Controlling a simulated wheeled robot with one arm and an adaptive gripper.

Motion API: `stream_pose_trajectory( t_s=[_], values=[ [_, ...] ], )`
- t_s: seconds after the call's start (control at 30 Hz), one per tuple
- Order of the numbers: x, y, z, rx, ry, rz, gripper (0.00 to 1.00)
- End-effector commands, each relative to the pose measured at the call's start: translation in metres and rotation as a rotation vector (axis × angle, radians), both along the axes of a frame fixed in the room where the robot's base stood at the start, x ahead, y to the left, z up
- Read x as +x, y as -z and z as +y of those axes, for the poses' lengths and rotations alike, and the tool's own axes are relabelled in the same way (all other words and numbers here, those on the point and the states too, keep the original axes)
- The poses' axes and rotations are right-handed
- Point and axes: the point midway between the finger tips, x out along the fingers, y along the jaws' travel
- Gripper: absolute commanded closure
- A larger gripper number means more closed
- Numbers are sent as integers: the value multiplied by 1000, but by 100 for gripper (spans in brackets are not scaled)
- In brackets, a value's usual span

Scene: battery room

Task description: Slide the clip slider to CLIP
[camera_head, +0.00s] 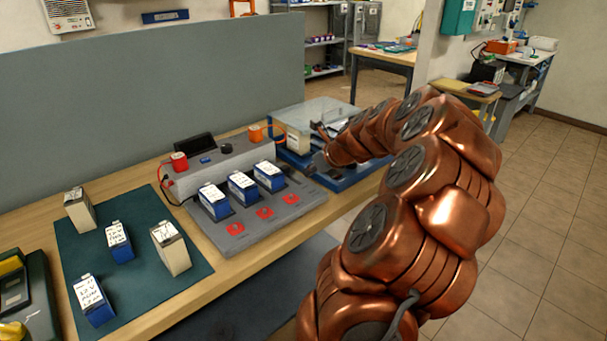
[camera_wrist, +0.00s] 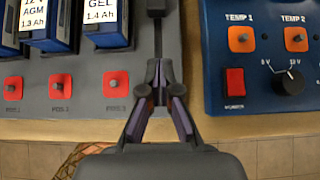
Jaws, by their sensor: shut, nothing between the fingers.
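In the wrist view a dark block, which looks like the clip slider (camera_wrist: 156,7), shows at the top edge, with a narrow dark slot running from it toward my gripper. No CLIP marking is readable. My gripper (camera_wrist: 159,66) is shut and empty, its fingertips together over the lower part of the slot, apart from the block. I cannot tell how high they are above the panel. The grey panel (camera_head: 262,232) carries the slot at its right end. In the head view my arm reaches in from the right, and the fingertips are hard to make out.
Blue batteries (camera_head: 242,186) stand on the panel behind red square pads (camera_head: 265,213). Right of the slot is a blue unit (camera_wrist: 260,93) with a red switch (camera_wrist: 235,80) and black knob (camera_wrist: 288,82). More batteries stand on the green mat (camera_head: 140,263). A grey partition (camera_head: 150,95) rises behind.

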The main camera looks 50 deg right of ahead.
Motion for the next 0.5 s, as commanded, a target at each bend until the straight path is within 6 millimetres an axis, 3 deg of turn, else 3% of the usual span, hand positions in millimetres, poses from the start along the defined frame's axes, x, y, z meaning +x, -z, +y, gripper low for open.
stream_pose_trajectory(
  t_s=[0.2,0.5],
  values=[
    [-23,-24,4,-3,0,-1,100],
    [-34,-34,6,-1,1,1,100]
  ],
)
